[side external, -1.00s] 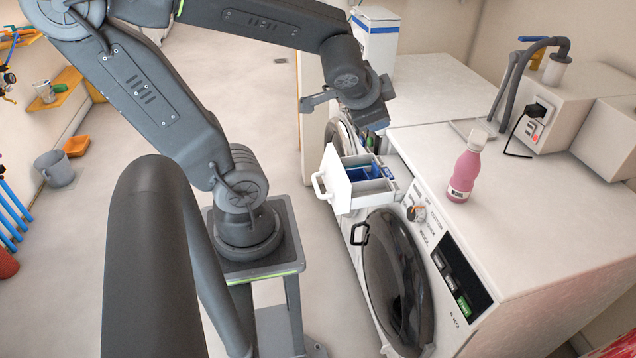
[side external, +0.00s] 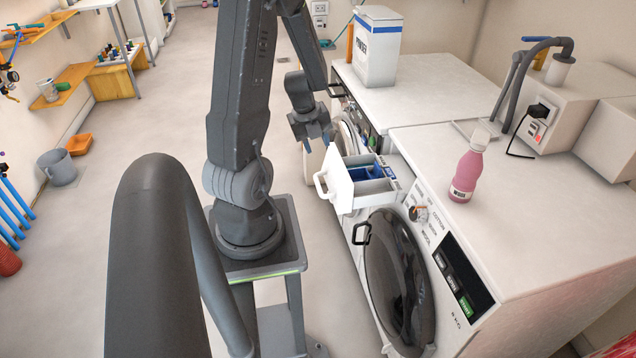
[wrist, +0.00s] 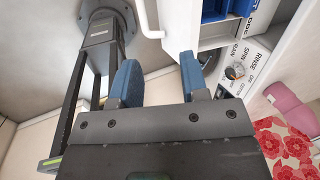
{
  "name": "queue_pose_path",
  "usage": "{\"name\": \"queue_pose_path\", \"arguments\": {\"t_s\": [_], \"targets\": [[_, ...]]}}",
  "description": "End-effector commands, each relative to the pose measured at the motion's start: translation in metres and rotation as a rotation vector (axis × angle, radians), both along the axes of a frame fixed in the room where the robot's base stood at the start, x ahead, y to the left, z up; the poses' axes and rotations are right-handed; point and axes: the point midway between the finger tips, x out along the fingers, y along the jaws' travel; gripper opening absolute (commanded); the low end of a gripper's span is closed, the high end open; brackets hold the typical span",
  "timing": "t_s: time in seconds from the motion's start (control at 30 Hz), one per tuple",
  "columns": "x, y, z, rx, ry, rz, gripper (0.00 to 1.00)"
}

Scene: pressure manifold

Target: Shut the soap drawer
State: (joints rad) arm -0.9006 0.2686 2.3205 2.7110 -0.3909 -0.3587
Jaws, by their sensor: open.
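The soap drawer (side external: 352,188) is pulled out of the front washing machine (side external: 455,250), with its white handle (side external: 320,184) facing left and blue compartments inside. In the wrist view the drawer (wrist: 190,22) shows at the top, with part of its handle (wrist: 148,18). My gripper (side external: 318,140) is just behind the drawer in the side view, apart from the handle. In the wrist view its two blue fingertips (wrist: 160,75) are spread with nothing between them. The fingertips are small and partly unclear in the side view.
A pink bottle (side external: 468,168) stands on the washer top. The dark round door (side external: 395,285) is below the drawer, beside the control dial (side external: 418,213). A white powder box (side external: 376,48) stands on the rear machine.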

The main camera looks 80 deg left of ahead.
Motion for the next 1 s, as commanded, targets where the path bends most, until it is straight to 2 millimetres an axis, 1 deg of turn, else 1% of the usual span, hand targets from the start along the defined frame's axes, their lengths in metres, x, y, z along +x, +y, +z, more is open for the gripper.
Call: {"name": "queue_pose_path", "arguments": {"t_s": [0.03,0.1,0.2,0.27,0.37,0.8,1.0], "targets": [[-0.008,0.001,-0.005,-0.017,0.031,-0.018,0.41],[-0.015,0.003,-0.009,-0.032,0.06,-0.041,0.41],[-0.018,0.003,-0.014,-0.04,0.077,-0.055,0.41],[-0.017,0.003,-0.018,-0.042,0.078,-0.055,0.41],[-0.015,0.003,-0.03,-0.042,0.077,-0.056,0.41],[-0.002,0.003,-0.104,-0.042,0.076,-0.053,0.41],[0.003,0.003,-0.131,-0.038,0.074,-0.052,0.41]]}}
